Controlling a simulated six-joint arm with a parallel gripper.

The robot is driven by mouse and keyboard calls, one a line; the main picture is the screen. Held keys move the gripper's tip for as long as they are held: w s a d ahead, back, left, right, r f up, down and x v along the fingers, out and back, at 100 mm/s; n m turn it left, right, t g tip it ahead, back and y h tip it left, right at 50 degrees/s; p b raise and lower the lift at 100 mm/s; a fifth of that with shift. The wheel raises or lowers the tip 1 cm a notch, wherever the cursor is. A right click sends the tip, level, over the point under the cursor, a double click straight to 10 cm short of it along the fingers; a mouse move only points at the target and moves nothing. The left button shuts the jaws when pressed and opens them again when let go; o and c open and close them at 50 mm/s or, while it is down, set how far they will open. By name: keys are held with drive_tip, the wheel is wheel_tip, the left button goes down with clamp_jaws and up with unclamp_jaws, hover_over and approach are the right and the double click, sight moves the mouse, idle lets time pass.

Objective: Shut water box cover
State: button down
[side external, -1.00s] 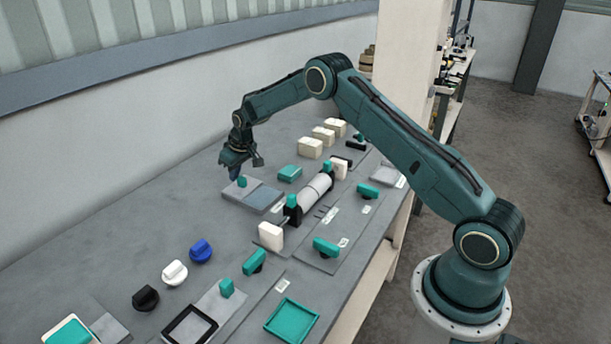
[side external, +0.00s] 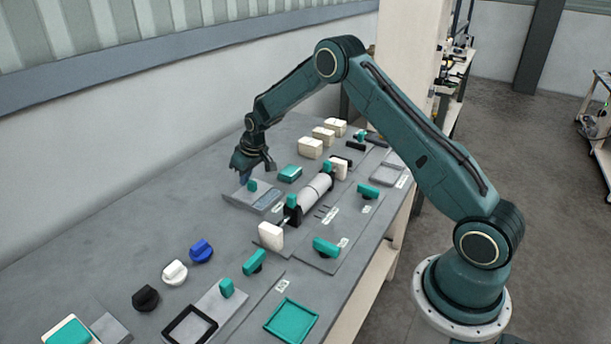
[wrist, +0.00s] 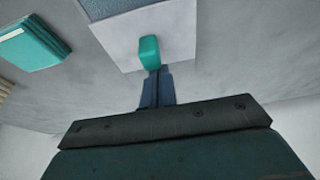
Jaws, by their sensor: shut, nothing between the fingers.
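The water box (side external: 234,201) is a low grey box at the far side of the bench. Its flat light-grey cover (side external: 247,195) carries a small upright teal handle (side external: 252,186). A strip of blue-grey water surface (side external: 269,203) shows uncovered beyond the cover's right edge. In the wrist view, the cover (wrist: 117,42) and handle (wrist: 149,50) are at the top, with the blue-grey surface (wrist: 105,8) past them. My gripper (side external: 243,181) is shut and empty, low behind the handle on its left side. In the wrist view its fingertips (wrist: 157,71) are at the handle's base, apparently touching it.
A teal block (side external: 290,173) lies just right of the box, and a white roller (side external: 315,187) on black stands is nearer. Cream blocks (side external: 310,148) stand farther back. Blue, white and black knobs (side external: 174,272) lie in front left. The bench left of the box is clear.

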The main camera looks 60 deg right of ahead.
sight(255, 186)
drive_tip(key=shift+s, duration=2)
drive_tip(key=shift+s+f, duration=0.1)
drive_tip(key=shift+s, duration=0.25)
drive_tip(key=shift+w+f, duration=0.1)
drive_tip(key=shift+w+r, duration=0.15)
drive_tip(key=shift+w, duration=0.95)
drive_tip(key=shift+w+r, duration=0.15)
drive_tip(key=shift+w, duration=0.95)
drive_tip(key=v, duration=0.8)
drive_tip(key=shift+r, duration=0.25)
drive_tip(key=shift+v, duration=0.8)
drive_tip(key=shift+r, duration=0.1)
